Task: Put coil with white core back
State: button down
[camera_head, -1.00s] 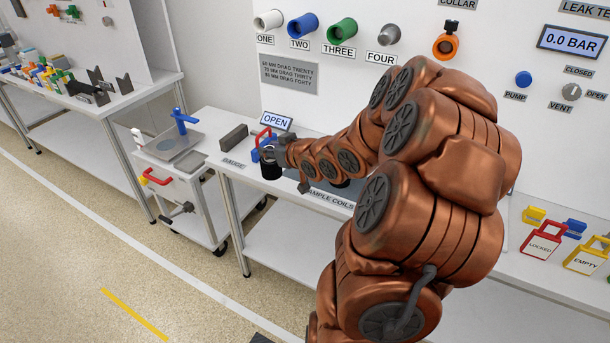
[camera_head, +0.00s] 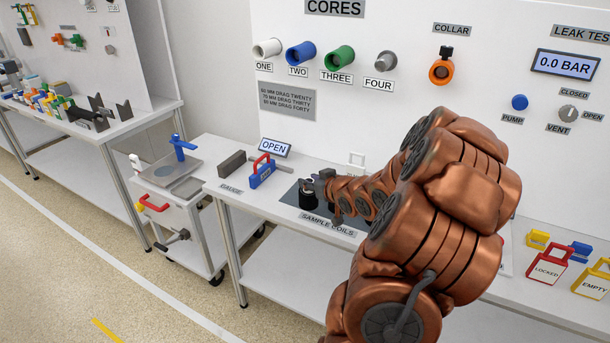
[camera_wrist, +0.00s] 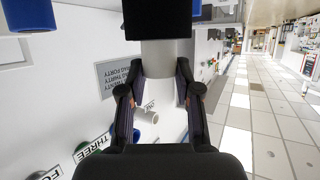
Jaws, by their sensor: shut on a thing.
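A black coil (camera_head: 308,197) hangs below my gripper (camera_head: 312,183), over or on the dark sample-coils pad (camera_head: 287,194); I cannot tell whether it touches. In the wrist view, my gripper (camera_wrist: 160,95) is shut on the coil's pale core (camera_wrist: 167,58), and the black winding (camera_wrist: 156,20) is at the top edge. My arm hides much of the pad.
A blue block with a red handle (camera_head: 263,172) stands left of the pad, by the OPEN sign (camera_head: 275,148) and a dark bar (camera_head: 232,163). White, blue, green and grey cores (camera_head: 300,53) stick out of the wall panel. A label (camera_head: 327,225) marks the table's front edge.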

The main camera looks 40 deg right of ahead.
jog(key=shift+w+d+f+p, duration=0.55)
jog(key=shift+w+d+f, duration=0.35)
jog(key=shift+w, duration=0.55)
jog(key=shift+w+d+f+p, duration=0.55)
jog(key=shift+w+d, duration=0.6)
jog(key=shift+w, duration=0.25)
jog(key=shift+w+d+f+p, duration=0.55)
jog(key=shift+w+d+f, duration=0.35)
jog(key=shift+w, duration=0.55)
jog(key=shift+d, duration=0.1)
jog(key=c, duration=0.8)
grip_release()
jog(key=shift+r, duration=0.1)
jog(key=shift+s+r, duration=0.2)
jog(key=shift+s, duration=0.2)
jog(key=b+v, duration=0.2)
jog(key=v, duration=0.9)
